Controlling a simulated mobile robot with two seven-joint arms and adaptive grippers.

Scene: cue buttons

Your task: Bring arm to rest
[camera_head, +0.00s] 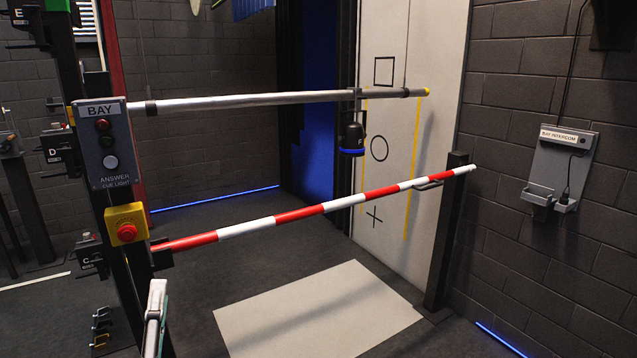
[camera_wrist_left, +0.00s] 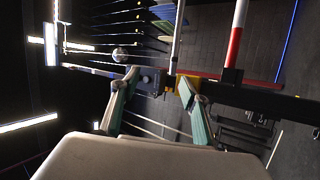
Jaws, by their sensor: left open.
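My left gripper (camera_head: 155,318) shows at the bottom left of the head view, in front of the dark post that carries the button panel. In the left wrist view its two green-padded fingers (camera_wrist_left: 155,103) are spread apart with nothing between them. The panel (camera_head: 112,150), marked BAY and ANSWER CUE LIGHT, has a red, a dark and a pale round element. Below it is a yellow box with a red button (camera_head: 127,232). The fingertips appear below that box in the head view; I cannot tell the exact gap. My right gripper is in neither view.
A red and white barrier pole (camera_head: 300,213) and a metal bar (camera_head: 270,100) cross ahead. A dark lamp (camera_head: 352,137) hangs from the bar. A pale mat (camera_head: 318,310) lies on the floor. An intercom (camera_head: 560,168) is on the right wall. A dark post (camera_head: 446,230) supports the barrier.

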